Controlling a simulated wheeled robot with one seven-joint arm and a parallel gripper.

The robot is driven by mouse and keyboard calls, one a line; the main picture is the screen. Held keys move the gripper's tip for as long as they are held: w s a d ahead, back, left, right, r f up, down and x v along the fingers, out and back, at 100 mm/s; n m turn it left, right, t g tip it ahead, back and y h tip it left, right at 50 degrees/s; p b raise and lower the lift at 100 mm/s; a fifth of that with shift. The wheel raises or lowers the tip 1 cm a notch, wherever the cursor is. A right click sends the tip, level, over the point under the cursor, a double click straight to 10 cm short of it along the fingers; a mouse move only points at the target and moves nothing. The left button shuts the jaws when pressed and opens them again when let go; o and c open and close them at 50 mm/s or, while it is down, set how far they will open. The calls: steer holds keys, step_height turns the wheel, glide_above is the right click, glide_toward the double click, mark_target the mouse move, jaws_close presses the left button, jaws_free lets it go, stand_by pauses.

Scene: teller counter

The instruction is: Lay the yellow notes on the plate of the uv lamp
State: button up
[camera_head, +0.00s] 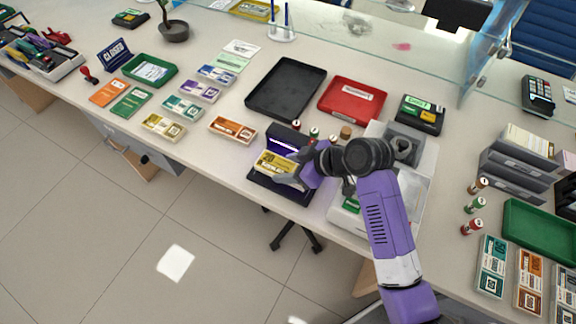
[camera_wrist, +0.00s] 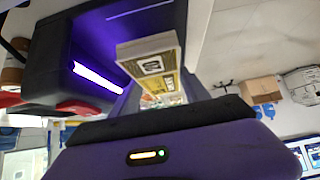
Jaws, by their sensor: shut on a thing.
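The yellow notes (camera_head: 277,166), a banded bundle marked 20, are held at the uv lamp, in front of its hood and over its plate. They also show in the wrist view (camera_wrist: 149,62), beyond the dark edge of my gripper. The uv lamp (camera_head: 287,138) is dark with a purple glow; its lit tube shows in the wrist view (camera_wrist: 98,76). The dark plate (camera_head: 284,191) shows along the front of the notes. My gripper (camera_head: 292,178) is shut on the notes from the right. I cannot tell whether the notes touch the plate.
A black tray (camera_head: 286,88) and a red tray (camera_head: 353,99) lie behind the lamp. A grey machine (camera_head: 411,148) stands to the right. Other note bundles, such as an orange one (camera_head: 232,130), lie to the left. The counter's front edge is close to the lamp.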

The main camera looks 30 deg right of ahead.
steer(key=shift+f, duration=0.4)
steer(key=shift+f+b, duration=0.2)
steer(key=shift+b, duration=0.15)
steer(key=o, duration=1.6)
steer(key=shift+r, duration=0.15)
steer(key=v, duration=1.2)
steer(key=shift+r, duration=0.5)
